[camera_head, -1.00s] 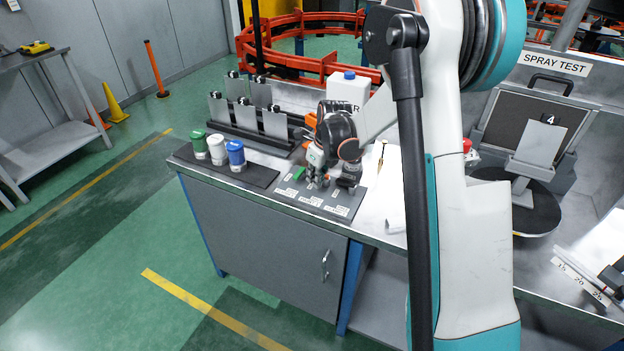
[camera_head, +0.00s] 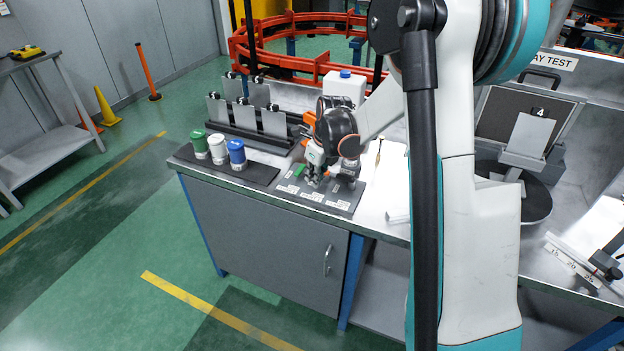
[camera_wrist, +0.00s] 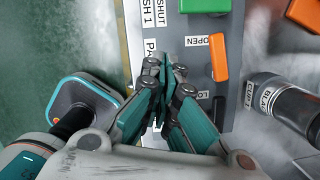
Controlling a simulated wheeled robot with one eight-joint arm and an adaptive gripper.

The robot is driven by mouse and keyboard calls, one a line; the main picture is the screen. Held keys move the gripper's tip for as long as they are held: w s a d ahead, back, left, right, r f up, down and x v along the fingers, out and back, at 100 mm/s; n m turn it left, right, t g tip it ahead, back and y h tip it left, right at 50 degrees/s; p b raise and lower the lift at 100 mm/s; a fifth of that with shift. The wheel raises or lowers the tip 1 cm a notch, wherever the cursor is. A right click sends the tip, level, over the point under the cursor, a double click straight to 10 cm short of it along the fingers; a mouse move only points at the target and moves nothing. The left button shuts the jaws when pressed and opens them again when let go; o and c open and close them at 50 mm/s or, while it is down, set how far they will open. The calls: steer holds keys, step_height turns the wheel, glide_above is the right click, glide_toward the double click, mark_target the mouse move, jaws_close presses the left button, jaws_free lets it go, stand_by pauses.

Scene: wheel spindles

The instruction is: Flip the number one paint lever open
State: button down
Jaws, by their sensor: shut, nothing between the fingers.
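My gripper (camera_wrist: 165,75) has its fingertips together over a grey control panel (camera_wrist: 228,27) in the wrist view. An orange lever (camera_wrist: 219,57) stands just right of the fingertips, by an "OPEN" label (camera_wrist: 205,40). A label starting "PA" (camera_wrist: 151,48) is partly hidden by the fingers. A green lever (camera_wrist: 205,5) is at the top edge, by "SHUT" and "SH 1" labels. A dark slot or part (camera_wrist: 218,116) lies below the orange lever. Contact between fingers and lever cannot be told. In the head view my gripper (camera_head: 315,179) is low over the labelled panel (camera_head: 342,201).
A dark cup labelled "BLACK" (camera_wrist: 283,103) stands right of the panel in the wrist view. Another orange piece (camera_wrist: 304,14) is at top right. Green, white and blue-topped cups (camera_head: 217,150) stand on a dark mat to the left. A white jug (camera_head: 345,86) stands behind.

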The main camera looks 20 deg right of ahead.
step_height(320, 180, up, 7)
steer(key=s+a+p, duration=0.1)
steer(key=p, duration=0.1)
steer(key=shift+s, duration=0.2)
steer(key=shift+a, duration=0.1)
